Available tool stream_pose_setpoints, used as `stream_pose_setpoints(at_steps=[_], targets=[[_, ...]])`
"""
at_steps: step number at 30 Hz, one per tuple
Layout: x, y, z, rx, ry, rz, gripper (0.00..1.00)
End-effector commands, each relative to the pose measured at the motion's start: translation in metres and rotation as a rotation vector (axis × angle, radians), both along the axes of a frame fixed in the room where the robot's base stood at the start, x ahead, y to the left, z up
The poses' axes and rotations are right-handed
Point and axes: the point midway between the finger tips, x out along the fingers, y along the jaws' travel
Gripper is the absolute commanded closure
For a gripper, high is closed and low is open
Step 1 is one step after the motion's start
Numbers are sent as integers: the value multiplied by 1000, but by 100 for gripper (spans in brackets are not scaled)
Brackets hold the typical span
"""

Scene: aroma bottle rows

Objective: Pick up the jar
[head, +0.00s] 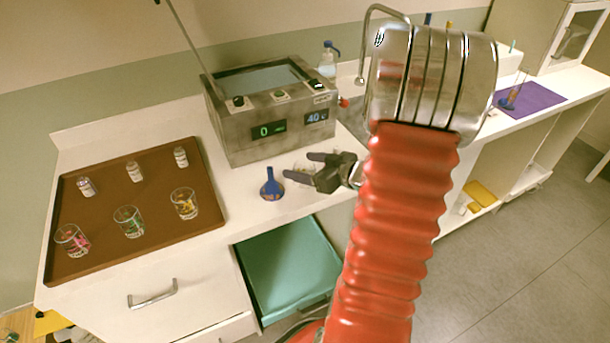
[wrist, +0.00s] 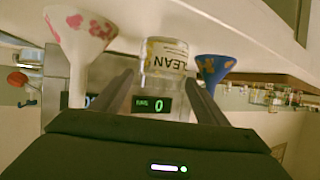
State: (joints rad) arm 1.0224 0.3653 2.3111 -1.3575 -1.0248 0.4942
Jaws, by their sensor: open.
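The clear glass jar (wrist: 164,58) has a yellow and white label reading "CLEAN", upside down in the wrist view. It stands on the white counter and shows between my gripper's two fingers (wrist: 158,84), with a gap on both sides. In the head view my gripper (head: 301,167) is low over the counter in front of the grey machine, open and holding nothing. How far the jar reaches between the fingers is hard to tell.
A blue funnel (head: 271,186) stands close beside the jar; a white funnel with pink patches (wrist: 78,42) is on its other side in the wrist view. The grey machine (head: 270,145) is behind. A brown tray (head: 150,215) holds glasses and small bottles. An open teal drawer (head: 285,265) is below.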

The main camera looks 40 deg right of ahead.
Motion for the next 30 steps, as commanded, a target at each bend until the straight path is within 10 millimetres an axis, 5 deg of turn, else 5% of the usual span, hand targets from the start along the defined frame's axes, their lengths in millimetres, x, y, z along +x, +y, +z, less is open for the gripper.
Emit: stream_pose_setpoints(at_steps=[8, 30], targets=[[0, 0, 0, 0, 0, 0, 33], [-1, 1, -2, 1, 4, -1, 78]])
